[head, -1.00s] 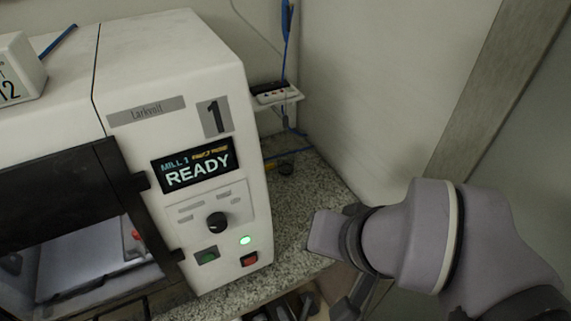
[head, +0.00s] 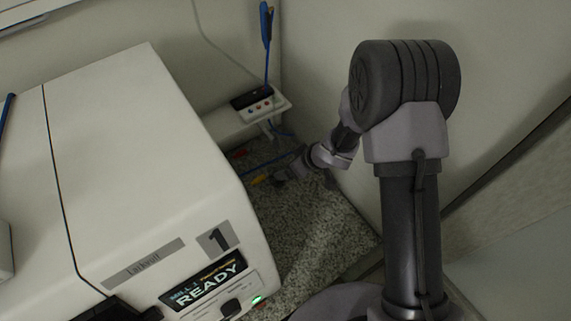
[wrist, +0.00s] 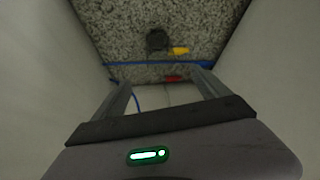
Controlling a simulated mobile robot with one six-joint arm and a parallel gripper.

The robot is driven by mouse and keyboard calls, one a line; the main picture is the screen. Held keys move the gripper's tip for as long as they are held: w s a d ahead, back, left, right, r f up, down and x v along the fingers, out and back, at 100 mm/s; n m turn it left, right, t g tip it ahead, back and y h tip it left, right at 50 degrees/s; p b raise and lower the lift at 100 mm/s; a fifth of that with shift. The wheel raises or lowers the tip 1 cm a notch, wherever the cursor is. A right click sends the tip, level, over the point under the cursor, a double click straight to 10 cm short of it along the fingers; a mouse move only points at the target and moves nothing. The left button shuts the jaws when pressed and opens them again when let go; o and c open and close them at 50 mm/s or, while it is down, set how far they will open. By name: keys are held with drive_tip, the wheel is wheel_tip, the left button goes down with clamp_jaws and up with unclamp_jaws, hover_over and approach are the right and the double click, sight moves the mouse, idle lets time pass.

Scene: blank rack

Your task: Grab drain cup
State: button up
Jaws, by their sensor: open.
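A small dark cup-like thing (wrist: 156,40), likely the drain cup, stands on the speckled counter in the upper middle of the wrist view. My gripper (wrist: 160,80) is open and empty, its two fingers spread left and right below the cup in that picture. The cup is not between the fingertips. In the head view my gripper (head: 290,171) is over the counter in the gap between the mill and the wall. The cup cannot be told apart from the gripper there.
The white mill (head: 130,170) stands left of the gap and a wall closes it on the right. A yellow piece (wrist: 180,50) lies beside the cup. A blue cable (wrist: 150,63) and a red piece (wrist: 172,78) are close by. A white shelf (head: 262,110) holds a small box.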

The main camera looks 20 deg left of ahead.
drive_tip(key=b, duration=0.1)
approach(272, 172)
drive_tip(key=b+x, duration=0.2)
drive_tip(key=x, duration=0.3)
drive_tip(key=shift+s+f, duration=0.1)
drive_tip(key=c, duration=1.6)
